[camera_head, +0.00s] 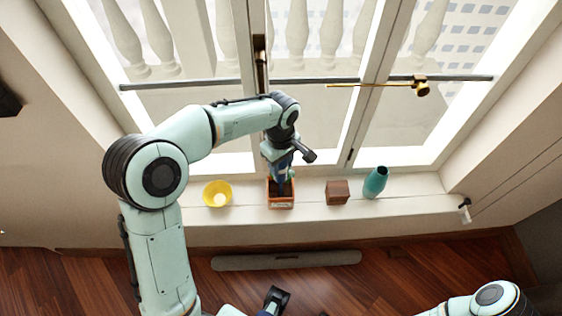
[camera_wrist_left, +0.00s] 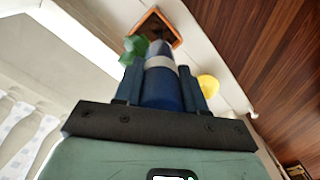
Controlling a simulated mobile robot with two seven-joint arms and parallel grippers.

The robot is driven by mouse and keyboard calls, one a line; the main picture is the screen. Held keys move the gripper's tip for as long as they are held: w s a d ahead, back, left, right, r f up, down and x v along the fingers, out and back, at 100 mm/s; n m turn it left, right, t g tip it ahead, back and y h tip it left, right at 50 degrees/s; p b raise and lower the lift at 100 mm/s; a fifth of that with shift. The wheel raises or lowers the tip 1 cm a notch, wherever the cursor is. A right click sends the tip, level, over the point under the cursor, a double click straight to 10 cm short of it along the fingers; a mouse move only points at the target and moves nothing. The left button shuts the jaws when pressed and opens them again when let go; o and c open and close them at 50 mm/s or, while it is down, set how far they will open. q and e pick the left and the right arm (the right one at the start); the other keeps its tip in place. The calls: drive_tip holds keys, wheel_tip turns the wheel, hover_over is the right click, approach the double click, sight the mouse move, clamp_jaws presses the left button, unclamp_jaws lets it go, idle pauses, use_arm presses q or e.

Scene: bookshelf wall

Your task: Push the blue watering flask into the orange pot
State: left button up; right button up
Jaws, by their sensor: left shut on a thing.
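The blue watering flask (camera_wrist_left: 161,88) has a pale band and a tapered end. My left gripper (camera_wrist_left: 160,80) is shut on it, with one finger on each side. In the head view my left gripper (camera_head: 281,163) is above the orange pot (camera_head: 281,206), and the flask (camera_head: 283,187) points down at the pot's dark inside. I cannot tell whether its tip touches the soil. A green plant (camera_wrist_left: 136,48) is beside the flask at the pot. The pot's orange rim (camera_wrist_left: 178,38) shows beyond the tip. A dark gripper-like part of mine (camera_head: 275,299) shows at the bottom; its jaws are unclear.
On the white sill (camera_head: 410,206) a yellow bowl (camera_head: 217,193) stands left of the pot. A brown block (camera_head: 338,193) and a teal vase (camera_head: 375,182) stand to the right. The window with its bars is close behind. Wooden floor (camera_head: 390,270) lies below the sill.

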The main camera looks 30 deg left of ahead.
use_arm(q)
drive_tip(key=shift+f+b, duration=1.4)
drive_tip(key=shift+f, duration=0.65)
drive_tip(key=o, duration=1.6)
drive_tip(key=shift+c, duration=0.2)
